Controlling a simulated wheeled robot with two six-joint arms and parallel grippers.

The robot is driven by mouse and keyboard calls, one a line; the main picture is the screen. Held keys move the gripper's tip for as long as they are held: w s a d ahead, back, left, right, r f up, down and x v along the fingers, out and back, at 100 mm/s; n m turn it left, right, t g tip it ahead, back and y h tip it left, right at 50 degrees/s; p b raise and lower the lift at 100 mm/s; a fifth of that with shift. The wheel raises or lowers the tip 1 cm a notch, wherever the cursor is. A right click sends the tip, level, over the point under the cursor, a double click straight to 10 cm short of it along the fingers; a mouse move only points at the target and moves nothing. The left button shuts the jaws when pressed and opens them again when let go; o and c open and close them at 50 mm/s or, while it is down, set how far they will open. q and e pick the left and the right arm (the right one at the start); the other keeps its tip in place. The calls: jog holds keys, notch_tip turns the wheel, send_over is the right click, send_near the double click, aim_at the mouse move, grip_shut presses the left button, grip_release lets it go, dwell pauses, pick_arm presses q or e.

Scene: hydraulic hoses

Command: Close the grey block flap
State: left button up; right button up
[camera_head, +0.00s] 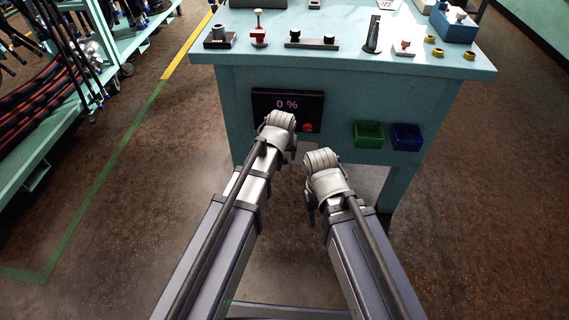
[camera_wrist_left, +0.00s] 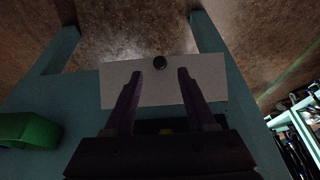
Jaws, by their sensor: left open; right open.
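I cannot tell the gap to the panel. In the head view the left wrist (camera_head: 278,122) hides the fingers. My right gripper (camera_head: 322,162) is at the bench front, right of the left one; its fingers are largely hidden by the wrist.
The bench (camera_head: 350,75) carries several small fittings, a dark upright wedge (camera_head: 373,36) and a blue box (camera_head: 455,26). Its front has a "0 %" display (camera_head: 287,104), a green bin (camera_head: 368,134) and a blue bin (camera_head: 407,137). A hose rack (camera_head: 45,130) stands left; floor between is clear.

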aim_at(285, 161)
pick_arm(q)
jog(key=b+x, duration=0.3)
jog(key=x, duration=0.1)
jog(key=shift+f, duration=0.15)
jog(key=shift+c, duration=0.3)
grip_shut()
dwell(1.0)
